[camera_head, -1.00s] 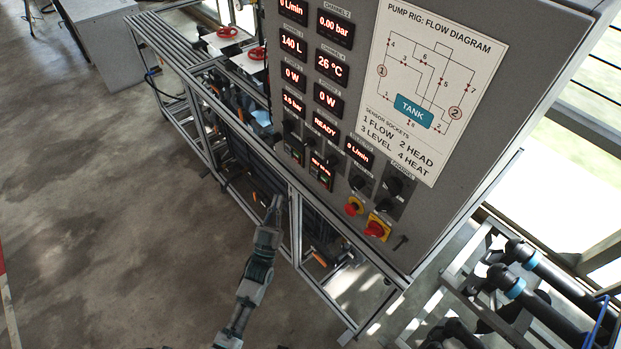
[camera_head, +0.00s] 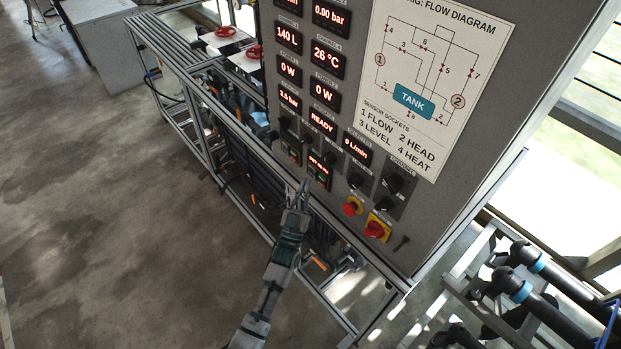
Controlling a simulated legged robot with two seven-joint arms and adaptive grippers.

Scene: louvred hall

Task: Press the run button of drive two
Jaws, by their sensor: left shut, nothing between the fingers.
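The control cabinet (camera_head: 440,215) has a grey front panel with red-lit displays. Two small dark drive units sit low on it: the left drive (camera_head: 291,150) and the right drive (camera_head: 319,170), whose small display is lit red. Small green marks show on their lower parts. The drive labels are too small to read, so I cannot tell for sure which is drive two. My left gripper (camera_head: 302,187) is shut and empty, with its tips just below and left of the right drive. I cannot tell whether they touch the panel. My right gripper is not in view.
A metal frame (camera_head: 322,300) runs below the cabinet. Pipes with teal rings (camera_head: 522,292) stand at the lower right. Open floor lies left.

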